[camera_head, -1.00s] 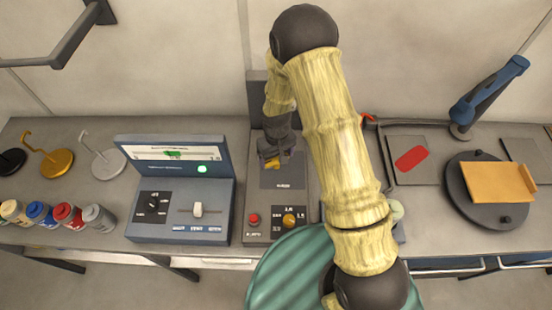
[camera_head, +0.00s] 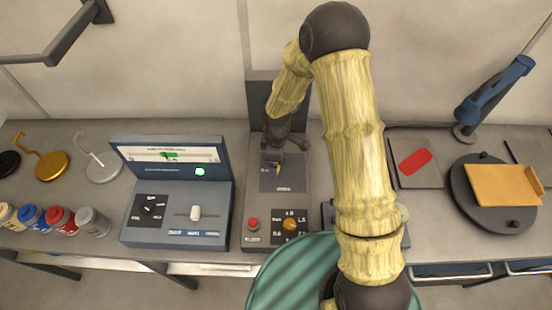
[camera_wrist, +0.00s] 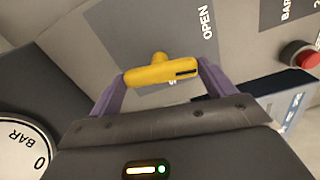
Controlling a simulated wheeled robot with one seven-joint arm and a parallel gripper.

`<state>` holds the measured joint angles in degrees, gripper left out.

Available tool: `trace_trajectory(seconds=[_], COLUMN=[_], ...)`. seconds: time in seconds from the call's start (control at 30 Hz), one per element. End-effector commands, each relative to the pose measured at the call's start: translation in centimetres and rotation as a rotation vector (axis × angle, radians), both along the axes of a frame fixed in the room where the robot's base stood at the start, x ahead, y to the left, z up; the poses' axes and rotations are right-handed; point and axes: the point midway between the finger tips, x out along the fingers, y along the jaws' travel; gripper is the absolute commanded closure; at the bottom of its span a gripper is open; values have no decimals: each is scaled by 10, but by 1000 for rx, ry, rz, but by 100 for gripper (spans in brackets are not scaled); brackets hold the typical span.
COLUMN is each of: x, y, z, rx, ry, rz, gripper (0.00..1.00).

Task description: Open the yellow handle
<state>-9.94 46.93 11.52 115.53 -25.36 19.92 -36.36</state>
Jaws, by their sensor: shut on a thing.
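The yellow handle (camera_wrist: 148,75) shows in the wrist view as a short bar with a rounded hub, in front of a dark grey panel (camera_wrist: 130,25) printed "OPEN". My gripper (camera_wrist: 162,72) has one purple finger at each end of the bar and is shut on it. In the head view my gripper (camera_head: 275,165) is at the upright grey unit (camera_head: 254,200), over its dark plate. There the handle is mostly hidden by my wrist and fingers. The handle's exact angle is hard to read.
A red button (camera_head: 253,224) and yellow knob (camera_head: 290,224) are at the unit's front. A blue-grey console (camera_head: 178,225) stands left, with several small cans (camera_head: 60,219) beyond. A round dark stand with an orange plate (camera_head: 505,184) is right. A gauge (camera_wrist: 22,148) shows in the wrist view.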

Motion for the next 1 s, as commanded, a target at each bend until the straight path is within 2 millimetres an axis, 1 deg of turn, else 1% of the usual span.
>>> trace_trajectory(seconds=[0.1,0.33,0.83,0.87,0.93,1.0], x=[1,1,1,1,1,1], y=[0,0,0,0,0,0], z=[1,1,1,1,1,1], rx=[1,0,0,0,0,1], ry=[-2,-3,-3,-3,-3,-2], rz=[75,164,190,190,189,189], gripper=[41,41,41,14,1,0])
